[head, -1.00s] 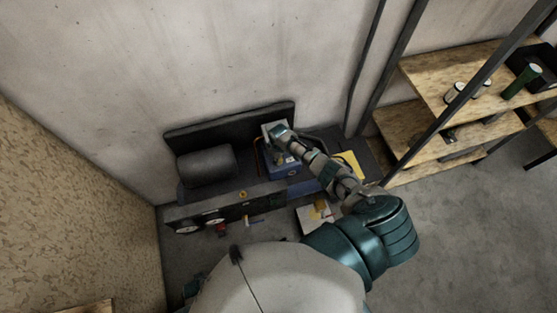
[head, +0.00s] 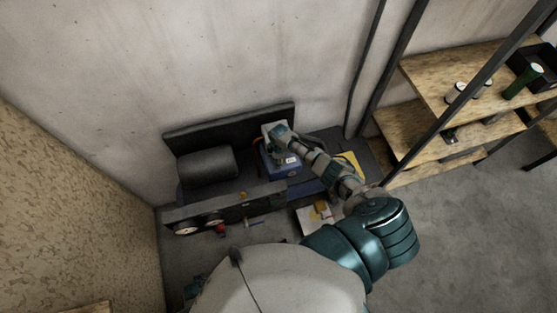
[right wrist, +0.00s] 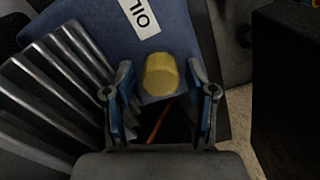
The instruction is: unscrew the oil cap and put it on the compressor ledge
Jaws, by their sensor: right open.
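The yellow oil cap (right wrist: 161,75) sits on a blue housing (right wrist: 90,22) with a white OIL label, in the right wrist view. My right gripper (right wrist: 160,68) is open, with one blue-padded finger on each side of the cap; I cannot tell whether they touch it. In the head view the blue housing (head: 289,171) is at the compressor's right, and my right arm hides the cap. The compressor has a dark cylinder (head: 206,166) and a dark front ledge (head: 240,205). My left gripper is not in view.
Metal fins (right wrist: 55,80) lie left of the cap in the right wrist view. Gauges (head: 187,230) and a red knob (head: 221,229) are on the compressor's front. A wooden shelf (head: 440,95) with a dark post stands to the right. The floor (head: 470,220) at right is clear.

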